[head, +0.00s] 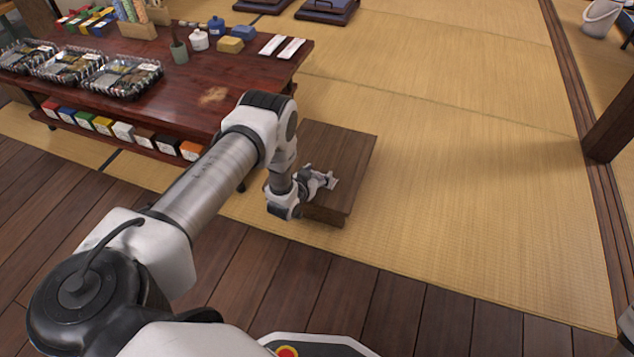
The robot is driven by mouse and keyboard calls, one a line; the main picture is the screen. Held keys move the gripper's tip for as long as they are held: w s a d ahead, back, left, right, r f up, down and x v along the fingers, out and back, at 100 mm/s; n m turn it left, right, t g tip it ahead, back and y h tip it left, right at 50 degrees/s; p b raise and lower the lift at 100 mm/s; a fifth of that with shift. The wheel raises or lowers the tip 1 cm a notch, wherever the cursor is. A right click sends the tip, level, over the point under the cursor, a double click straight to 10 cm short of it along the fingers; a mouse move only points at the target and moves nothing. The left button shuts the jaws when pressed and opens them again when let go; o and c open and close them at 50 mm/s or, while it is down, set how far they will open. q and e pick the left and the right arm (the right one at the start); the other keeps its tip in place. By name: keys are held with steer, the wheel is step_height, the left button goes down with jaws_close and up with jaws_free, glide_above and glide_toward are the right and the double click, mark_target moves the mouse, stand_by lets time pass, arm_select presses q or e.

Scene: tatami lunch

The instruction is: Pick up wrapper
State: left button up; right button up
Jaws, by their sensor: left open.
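My left gripper (324,181) is open over the front part of a low wooden step (345,150). A small pale piece shows at its fingertips. It is too small to tell whether this is a wrapper or part of the fingers. No other wrapper can be made out on the step or floor, and my arm hides part of the step.
A dark red table (180,85) stands at the left with food trays (122,76), white paper packets (291,48) and jars. Small coloured boxes line its lower shelf. The tatami floor (460,180) to the right is clear. A white bucket (600,18) stands far right.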

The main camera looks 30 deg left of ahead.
arm_select(q)
steer(key=shift+r, duration=0.1)
steer(key=c, duration=0.8)
